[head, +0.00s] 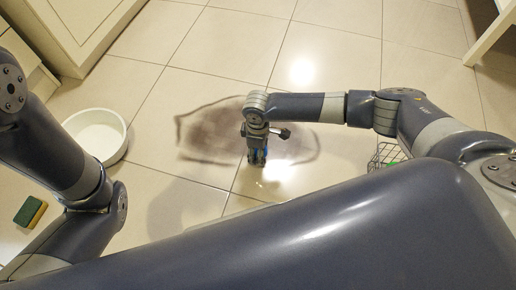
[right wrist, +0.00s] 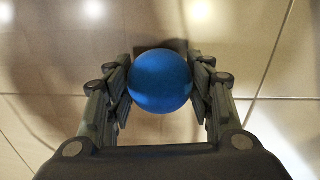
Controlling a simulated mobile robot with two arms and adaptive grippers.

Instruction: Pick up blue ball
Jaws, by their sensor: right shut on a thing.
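The blue ball (right wrist: 160,82) sits between the two fingers of my right gripper (right wrist: 161,95) in the right wrist view, with a finger against each side. In the head view my right gripper (head: 257,158) points down over the tiled floor, and only slivers of blue show at its fingers. Most of the ball is hidden there by the gripper. I cannot tell whether the ball touches the floor. My left arm comes in from the left in the head view, but its gripper is out of the picture.
A white round bowl (head: 96,133) stands on the floor at the left. A green and yellow sponge (head: 31,211) lies nearer. A wire basket (head: 384,156) with something green is partly hidden behind my right arm. Pale furniture edges the top left and top right corners.

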